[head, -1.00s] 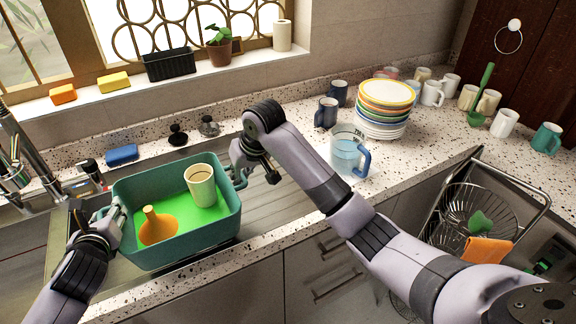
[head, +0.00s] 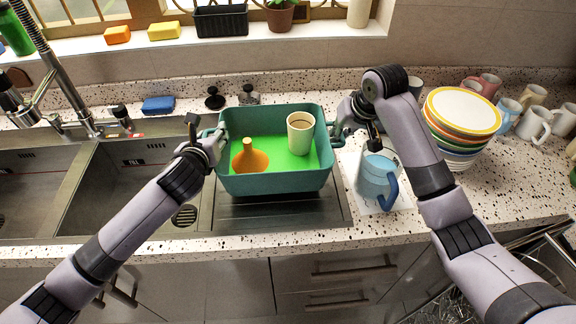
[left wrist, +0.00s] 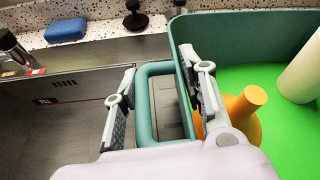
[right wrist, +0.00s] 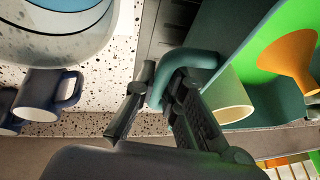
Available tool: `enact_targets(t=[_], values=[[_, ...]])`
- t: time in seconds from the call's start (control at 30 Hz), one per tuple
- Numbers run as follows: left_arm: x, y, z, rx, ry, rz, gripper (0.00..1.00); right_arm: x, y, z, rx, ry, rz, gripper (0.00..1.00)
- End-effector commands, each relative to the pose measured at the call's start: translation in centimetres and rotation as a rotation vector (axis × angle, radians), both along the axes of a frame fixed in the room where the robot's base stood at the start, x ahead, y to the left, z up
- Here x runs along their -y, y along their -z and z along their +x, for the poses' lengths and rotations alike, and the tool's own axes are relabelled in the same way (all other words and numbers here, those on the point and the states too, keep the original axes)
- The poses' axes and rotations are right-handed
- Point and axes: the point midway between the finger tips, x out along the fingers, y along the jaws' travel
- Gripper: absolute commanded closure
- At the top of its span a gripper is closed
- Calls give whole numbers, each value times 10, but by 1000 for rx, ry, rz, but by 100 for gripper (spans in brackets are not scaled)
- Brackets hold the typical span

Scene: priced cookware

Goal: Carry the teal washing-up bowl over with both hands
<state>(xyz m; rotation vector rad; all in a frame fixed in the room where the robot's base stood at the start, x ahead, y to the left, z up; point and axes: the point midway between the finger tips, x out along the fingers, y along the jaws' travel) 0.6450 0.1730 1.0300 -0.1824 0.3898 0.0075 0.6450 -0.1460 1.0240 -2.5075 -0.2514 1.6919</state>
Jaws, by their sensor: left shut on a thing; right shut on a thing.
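The teal washing-up bowl (head: 275,184) is level over the ridged drainer right of the sink; I cannot tell whether it touches it. Its bottom is bright green. An orange funnel (head: 250,160) and a cream cup (head: 300,138) stand inside. My left gripper (head: 212,141) is shut on the bowl's left handle, whose teal loop shows between the fingers in the left wrist view (left wrist: 145,110). My right gripper (head: 341,132) is shut on the right handle, also seen in the right wrist view (right wrist: 185,62). The fingertips are partly hidden in the head view.
A clear jug with a blue handle (head: 377,178) stands close to the bowl's right side. Stacked plates (head: 462,115) and several mugs are farther right. The tap (head: 72,88) and empty sink basin (head: 130,185) are left. A blue sponge (head: 158,105) lies behind the sink.

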Motion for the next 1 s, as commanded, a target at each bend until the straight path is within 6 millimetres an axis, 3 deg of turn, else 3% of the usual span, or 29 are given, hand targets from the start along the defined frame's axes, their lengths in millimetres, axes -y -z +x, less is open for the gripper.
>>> enact_targets(t=[0.07,0.47,1.0], values=[[-2,-7,1,1,-5,4,100,1,-8,1,2,4,-1,100],[-2,-4,0,0,-4,4,100,1,-5,1,2,4,-1,100],[-2,24,1,0,-4,4,100,1,23,1,2,4,-1,100]])
